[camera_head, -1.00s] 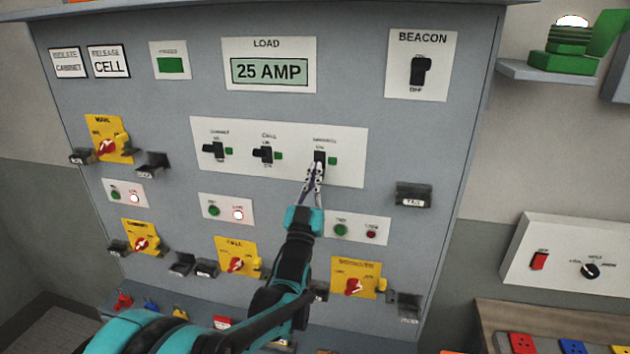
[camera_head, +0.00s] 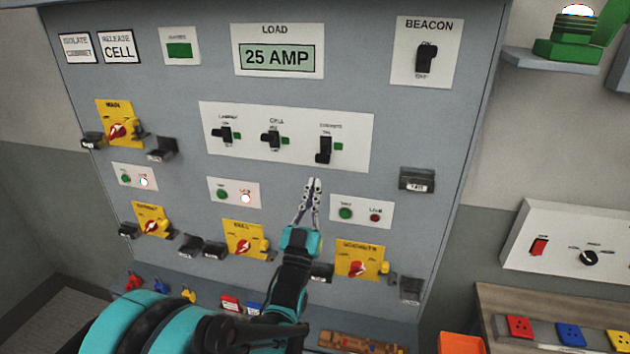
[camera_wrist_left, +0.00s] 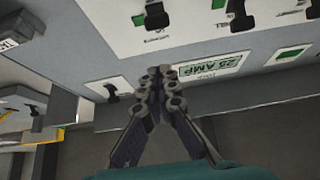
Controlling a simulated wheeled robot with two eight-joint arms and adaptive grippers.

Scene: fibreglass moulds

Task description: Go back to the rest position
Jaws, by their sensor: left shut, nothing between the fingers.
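My left gripper (camera_head: 311,198) is shut and empty in front of the grey panel (camera_head: 440,150), below the row of three black switches. Its closed fingers also show in the left wrist view (camera_wrist_left: 158,85). The right-hand switch (camera_head: 323,150) is just above the fingertips, apart from them, with its lever down. The middle switch (camera_head: 271,139) and left switch (camera_head: 222,133) stand on the same white plate. My right gripper is in no view.
A display (camera_head: 277,58) reads 25 AMP. Yellow rotary isolators, such as one (camera_head: 359,261) at lower right, and several black brackets stick out from the panel. A green beacon (camera_head: 568,45) is at upper right.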

